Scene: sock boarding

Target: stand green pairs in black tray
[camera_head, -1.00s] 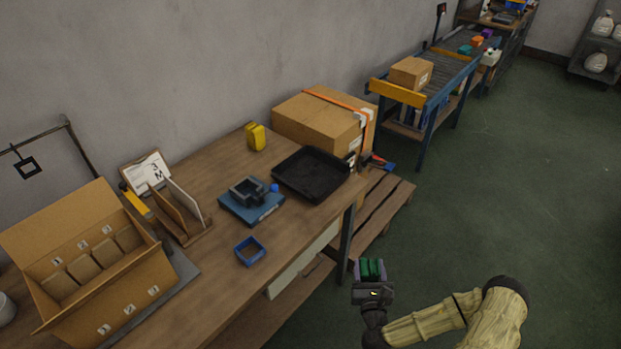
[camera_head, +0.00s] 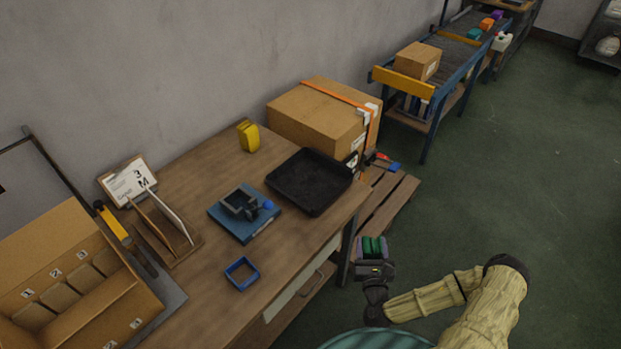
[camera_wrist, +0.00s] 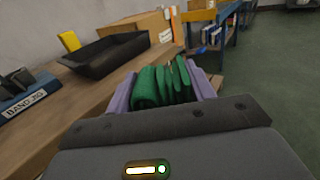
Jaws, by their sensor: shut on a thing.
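My gripper (camera_head: 372,248) is shut on a green sock pair (camera_head: 371,247), off the front right edge of the workbench. In the wrist view the green pair (camera_wrist: 163,84) shows as a roll and several folds between the two purple fingers of my gripper (camera_wrist: 165,85). The black tray (camera_head: 311,182) lies on the bench at its far right end, left of and beyond my gripper. It looks empty. In the wrist view the black tray (camera_wrist: 105,58) is ahead and to the left, apart from the pair.
A blue "BAND JIG" block (camera_head: 243,216), a small blue frame (camera_head: 242,273) and a yellow object (camera_head: 248,136) are on the bench. A strapped carton (camera_head: 325,117) stands behind the tray. A conveyor (camera_head: 455,60) is at the back right. Bench space before the tray is clear.

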